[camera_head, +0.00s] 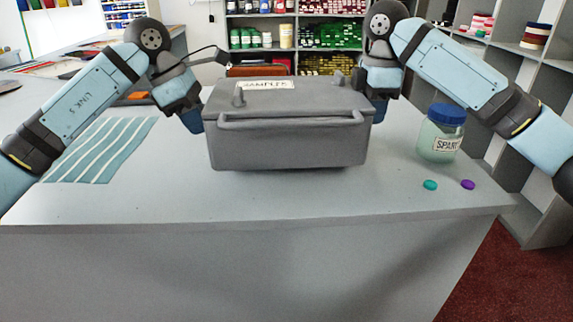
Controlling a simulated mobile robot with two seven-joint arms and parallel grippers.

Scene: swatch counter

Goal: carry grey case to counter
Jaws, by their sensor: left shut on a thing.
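The grey case (290,135) is at the middle of the counter (260,208), upright, with a bar handle along its front and a "SAMPLES" label on its lid. A dark shadow lies under its lower edge; I cannot tell whether it rests on the counter or hangs just above it. My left gripper (194,119) is at the case's left side, shut on it, its fingertips partly hidden. My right gripper (379,108) is at the case's right side, its fingers mostly hidden behind the case, so its jaws cannot be judged.
A blue-lidded jar (440,135) stands right of the case, with a teal button (430,185) and a purple button (468,184) before it. A striped cloth (100,150) lies at left. Shelves (290,38) stand behind. The counter's front strip is clear.

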